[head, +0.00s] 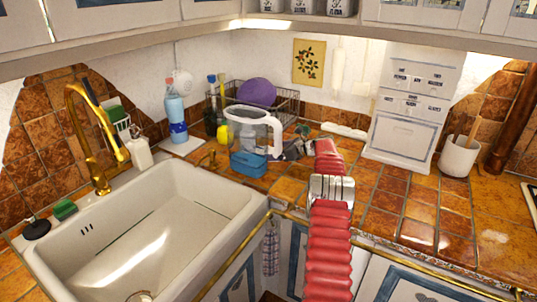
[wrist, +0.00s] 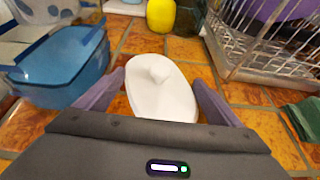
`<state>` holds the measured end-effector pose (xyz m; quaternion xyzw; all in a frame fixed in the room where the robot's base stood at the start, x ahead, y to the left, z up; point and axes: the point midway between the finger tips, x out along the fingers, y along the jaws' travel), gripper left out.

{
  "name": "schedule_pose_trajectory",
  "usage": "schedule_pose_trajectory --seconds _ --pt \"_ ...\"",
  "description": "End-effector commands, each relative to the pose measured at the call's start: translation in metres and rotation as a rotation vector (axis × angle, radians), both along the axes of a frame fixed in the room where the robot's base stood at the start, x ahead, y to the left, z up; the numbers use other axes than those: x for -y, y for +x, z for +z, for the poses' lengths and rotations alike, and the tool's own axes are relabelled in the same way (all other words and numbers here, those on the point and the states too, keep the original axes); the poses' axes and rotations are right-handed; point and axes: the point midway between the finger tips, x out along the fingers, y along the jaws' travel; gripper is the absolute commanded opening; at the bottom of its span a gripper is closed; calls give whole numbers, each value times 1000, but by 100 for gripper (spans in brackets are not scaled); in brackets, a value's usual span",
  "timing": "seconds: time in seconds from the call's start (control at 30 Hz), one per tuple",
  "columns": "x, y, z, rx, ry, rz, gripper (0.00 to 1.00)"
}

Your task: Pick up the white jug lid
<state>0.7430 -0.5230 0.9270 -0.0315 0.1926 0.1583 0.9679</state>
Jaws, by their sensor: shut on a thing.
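The white jug lid (wrist: 165,98) is an oval white piece with a small raised knob. It sits between the two purple fingers of my gripper (wrist: 157,84) in the wrist view, and the gripper is shut on it. Tiles show around it; I cannot tell whether it touches the counter. In the head view my gripper (head: 293,149) is over the tiled counter, just right of the white and clear jug (head: 240,119). The lid cannot be made out there.
A blue container (head: 248,164) stands in front of the jug; it is left of the lid in the wrist view (wrist: 60,70). A wire dish rack (wrist: 265,50) is to the right there. The sink (head: 150,235) is left; a white drawer unit (head: 407,115) stands right.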

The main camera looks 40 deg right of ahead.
Motion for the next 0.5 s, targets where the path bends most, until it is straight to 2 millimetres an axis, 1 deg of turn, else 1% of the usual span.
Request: schedule_pose_trajectory --seconds 0.03,0.1,0.13,0.2,0.43,0.5 --pt "0 0 1 0 0 1 66" --pt "0 0 4 0 -1 1 56" --pt "0 0 6 0 -1 0 55" --pt "0 0 12 2 -1 1 43" --pt "0 1 37 2 -3 0 43" --pt "4 -7 35 -1 1 -2 43"
